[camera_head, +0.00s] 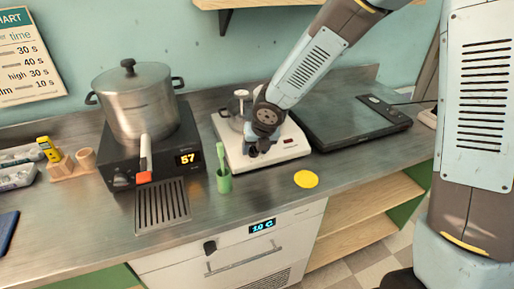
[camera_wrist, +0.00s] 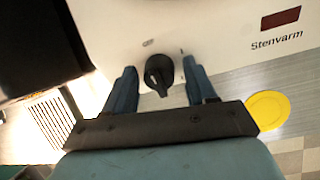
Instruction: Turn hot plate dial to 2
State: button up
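The white hot plate (camera_head: 236,161) stands on the steel counter and carries a glass vessel with a white top (camera_head: 241,103). In the wrist view, its white front (camera_wrist: 225,30) bears the word Stenvarm and a dark, unlit display (camera_wrist: 281,18). The black dial (camera_wrist: 158,74) lies between the two blue fingers of my gripper (camera_wrist: 161,78), with a visible gap on each side. My gripper is open. In the head view my gripper (camera_head: 261,149) is at the hot plate's front edge and hides the dial. The dial's setting numbers cannot be read.
Left of the hot plate, a black cooker (camera_head: 117,168) showing 57 holds a steel pot (camera_head: 137,101). A green cup (camera_head: 224,181) with a brush and a yellow disc (camera_head: 306,179) are near the counter's front. A dark flat appliance (camera_head: 345,118) stands to the right.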

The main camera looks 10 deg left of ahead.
jog(key=c, duration=0.9)
jog(key=shift+d, duration=0.1)
